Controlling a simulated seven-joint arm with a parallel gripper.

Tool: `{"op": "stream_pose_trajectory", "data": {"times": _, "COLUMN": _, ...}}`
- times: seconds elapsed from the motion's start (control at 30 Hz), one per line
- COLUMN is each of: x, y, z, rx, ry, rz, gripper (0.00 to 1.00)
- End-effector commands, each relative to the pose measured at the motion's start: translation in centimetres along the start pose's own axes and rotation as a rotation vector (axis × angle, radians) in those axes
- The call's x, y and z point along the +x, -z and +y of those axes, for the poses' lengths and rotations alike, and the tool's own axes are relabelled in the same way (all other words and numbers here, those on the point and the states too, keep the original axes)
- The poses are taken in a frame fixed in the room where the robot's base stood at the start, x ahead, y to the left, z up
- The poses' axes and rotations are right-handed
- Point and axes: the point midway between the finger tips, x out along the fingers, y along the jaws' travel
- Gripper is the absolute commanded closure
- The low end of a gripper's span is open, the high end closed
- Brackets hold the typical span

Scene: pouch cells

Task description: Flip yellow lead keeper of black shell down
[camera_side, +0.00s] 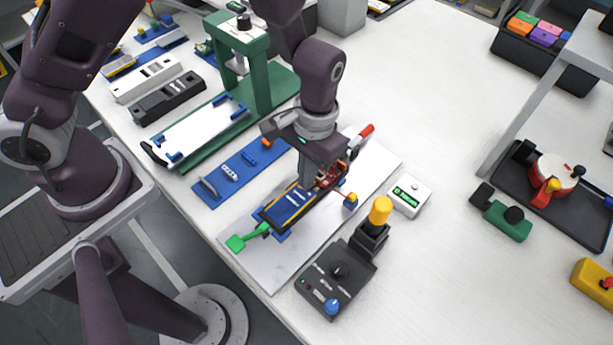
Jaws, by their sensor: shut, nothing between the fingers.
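A black shell (271,224) with a blue, white-marked insert lies in a fixture on the pale plate (275,271). My gripper (306,184) points down over the far end of the shell. It is shut and appears empty. The gripper hides part of that end, where small red and orange parts show beside it. A small yellow-topped piece (351,199) stands just right of the shell's far end. I cannot tell whether it is the yellow lead keeper, nor how the keeper is tilted.
A green handle (240,242) sticks out at the near left and a red handle (365,132) at the far right. A control box (338,276) with a yellow-capped lever and a small display box (409,195) stand to the right.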

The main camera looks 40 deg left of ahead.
Motion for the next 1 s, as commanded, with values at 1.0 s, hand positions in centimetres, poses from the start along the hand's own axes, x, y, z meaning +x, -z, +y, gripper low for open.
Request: {"op": "stream_pose_trajectory", "data": {"times": 1.0, "x": 2.6, "y": -0.6, "z": 0.0, "rx": 0.0, "ry": 0.002, "rz": -0.006, "gripper": 1.0}}
